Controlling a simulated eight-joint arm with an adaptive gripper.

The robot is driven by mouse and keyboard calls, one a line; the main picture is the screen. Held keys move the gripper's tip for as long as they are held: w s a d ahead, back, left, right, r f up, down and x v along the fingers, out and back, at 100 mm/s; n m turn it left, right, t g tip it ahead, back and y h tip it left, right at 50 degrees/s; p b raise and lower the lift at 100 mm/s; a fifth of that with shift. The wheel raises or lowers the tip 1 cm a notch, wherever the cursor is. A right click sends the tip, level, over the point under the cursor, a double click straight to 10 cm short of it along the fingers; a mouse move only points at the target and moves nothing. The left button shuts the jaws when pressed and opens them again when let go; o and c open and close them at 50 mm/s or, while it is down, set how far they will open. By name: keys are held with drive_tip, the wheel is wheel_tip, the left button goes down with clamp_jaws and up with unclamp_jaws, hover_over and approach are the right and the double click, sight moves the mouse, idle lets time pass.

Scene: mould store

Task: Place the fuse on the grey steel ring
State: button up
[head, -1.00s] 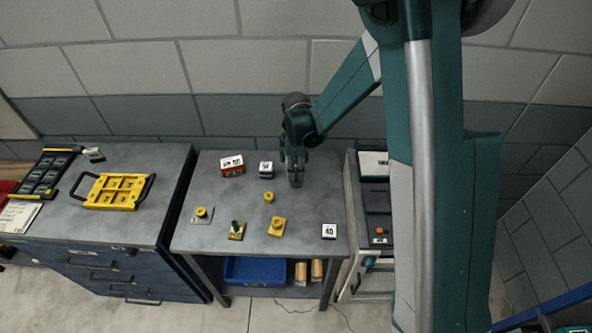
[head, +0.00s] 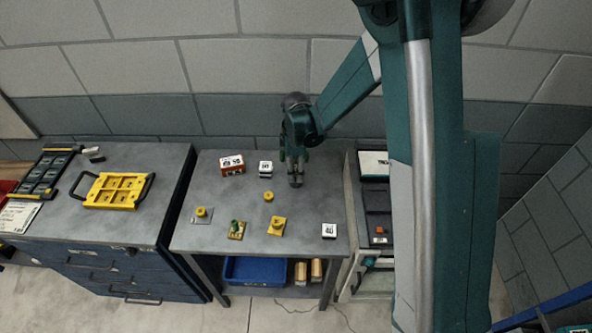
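My gripper (head: 295,180) points down over the back right part of the middle table (head: 310,212). Its fingers are small and dark here, and I cannot tell whether they are open or shut, or whether they hold anything. I cannot pick out the fuse or the grey steel ring with certainty at this size. Either may be hidden by the gripper or too small to tell. A small yellow round piece (head: 268,196) lies left of and nearer than my gripper.
Yellow knobbed pieces (head: 201,212) (head: 277,226) and a green-topped piece (head: 236,229) stand near the front. A red box (head: 232,165), a black-and-white block (head: 266,168) and a white block (head: 329,230) are also there. A yellow tray (head: 116,191) lies on the left cabinet.

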drive_tip(key=shift+r, duration=0.15)
wheel_tip(320, 180, up, 12)
idle(0.7)
idle(0.5)
